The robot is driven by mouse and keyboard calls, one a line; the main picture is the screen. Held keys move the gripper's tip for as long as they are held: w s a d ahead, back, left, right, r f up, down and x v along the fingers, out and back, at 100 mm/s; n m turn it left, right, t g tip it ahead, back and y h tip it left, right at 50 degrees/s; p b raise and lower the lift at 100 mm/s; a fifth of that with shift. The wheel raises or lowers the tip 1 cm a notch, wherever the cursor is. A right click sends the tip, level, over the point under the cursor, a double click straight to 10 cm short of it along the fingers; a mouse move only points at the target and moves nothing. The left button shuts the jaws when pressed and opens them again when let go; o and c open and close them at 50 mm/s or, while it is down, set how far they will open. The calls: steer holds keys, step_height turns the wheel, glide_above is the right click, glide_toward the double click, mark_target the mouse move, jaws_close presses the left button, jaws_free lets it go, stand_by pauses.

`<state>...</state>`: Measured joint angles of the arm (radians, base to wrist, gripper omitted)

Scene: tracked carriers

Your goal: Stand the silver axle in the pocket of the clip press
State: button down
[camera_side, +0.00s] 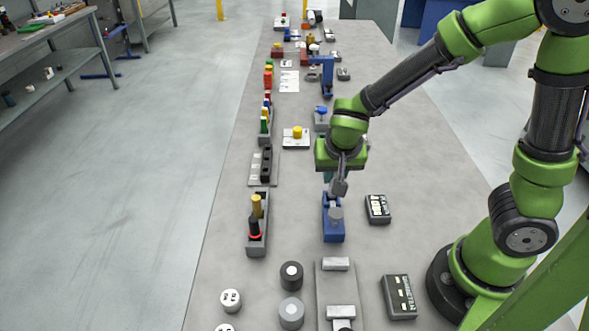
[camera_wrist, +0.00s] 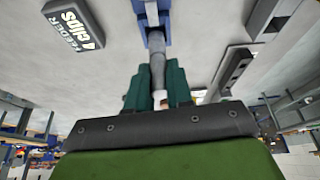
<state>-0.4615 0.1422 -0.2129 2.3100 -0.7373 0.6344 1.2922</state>
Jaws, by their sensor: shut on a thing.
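My gripper (camera_side: 338,178) is above the blue clip press (camera_side: 333,232), near its far end in the side view. In the wrist view my gripper's dark green fingers (camera_wrist: 157,92) are shut on the silver axle (camera_wrist: 157,65). The axle points away from the fingers to the blue clip press (camera_wrist: 166,25), and its far end overlaps the press. I cannot tell whether that end is inside the pocket or only in front of it. A grey round part (camera_side: 335,213) shows on the press in the side view.
A dark clip feeder (camera_side: 378,209) stands right of the press and shows in the wrist view (camera_wrist: 73,27). A grey rack (camera_side: 257,240) with gold, black and red parts stands left. Grey and black round parts (camera_side: 291,275) lie nearer. Bare table separates the rack and press.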

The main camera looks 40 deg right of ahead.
steer(key=shift+f, duration=1.25)
stand_by(1.2)
steer(key=shift+c, duration=2.3)
jaws_free()
steer(key=shift+r, duration=0.1)
steer(key=shift+r, duration=3.4)
